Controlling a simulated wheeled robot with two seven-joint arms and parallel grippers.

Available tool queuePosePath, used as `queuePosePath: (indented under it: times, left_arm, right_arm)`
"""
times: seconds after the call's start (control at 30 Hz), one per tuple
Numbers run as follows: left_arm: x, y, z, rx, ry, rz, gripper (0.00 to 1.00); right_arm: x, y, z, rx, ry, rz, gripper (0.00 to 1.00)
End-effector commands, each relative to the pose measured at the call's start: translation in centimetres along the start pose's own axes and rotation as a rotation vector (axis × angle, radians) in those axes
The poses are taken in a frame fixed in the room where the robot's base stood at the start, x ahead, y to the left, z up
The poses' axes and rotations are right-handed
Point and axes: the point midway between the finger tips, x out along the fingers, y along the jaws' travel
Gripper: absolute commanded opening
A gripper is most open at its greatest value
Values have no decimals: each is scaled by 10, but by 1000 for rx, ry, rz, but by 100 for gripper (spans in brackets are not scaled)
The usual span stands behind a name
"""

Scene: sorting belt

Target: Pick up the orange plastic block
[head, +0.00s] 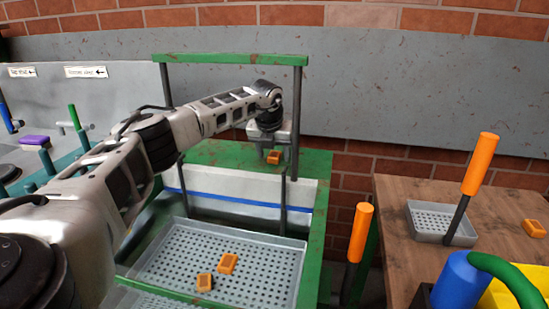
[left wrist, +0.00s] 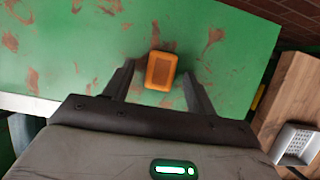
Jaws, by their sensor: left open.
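An orange plastic block (head: 274,157) lies on the green surface at the back, just below my left gripper (head: 273,152). In the left wrist view the orange block (left wrist: 161,71) sits between the tips of the two open fingers of my left gripper (left wrist: 160,82), with a gap on each side. Nothing is held. More orange blocks lie elsewhere in the head view: two in the grey perforated tray, (head: 228,263) and (head: 205,282), and one on the wooden table (head: 534,228). My right gripper is not in view.
The grey perforated tray (head: 265,247) stands in front of the green surface (head: 225,153). Green and dark posts flank the block's area, with a green crossbar (head: 230,58) above. A wooden table (head: 490,262) with a small grey tray (head: 430,233) is at right.

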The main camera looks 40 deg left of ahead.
Motion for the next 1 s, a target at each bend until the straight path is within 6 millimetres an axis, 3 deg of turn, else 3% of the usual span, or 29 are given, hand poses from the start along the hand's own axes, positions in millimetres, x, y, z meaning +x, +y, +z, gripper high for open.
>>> queuePosePath:
  times: [0.13,0.17,0.3,0.33,0.77,1.0]
  left_arm:
    - [0,0,0,0,0,0,56]
    - [0,0,0,0,0,0,51]
    - [0,0,0,0,0,0,12]
    - [0,0,0,0,0,0,8]
    - [-7,0,3,-1,-3,-2,8]
    - [-37,-1,11,2,-3,-3,8]
  right_arm:
    - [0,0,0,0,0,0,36]
    - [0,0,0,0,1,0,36]
    - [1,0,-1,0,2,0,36]
    - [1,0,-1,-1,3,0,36]
    - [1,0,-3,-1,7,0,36]
    - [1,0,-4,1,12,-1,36]
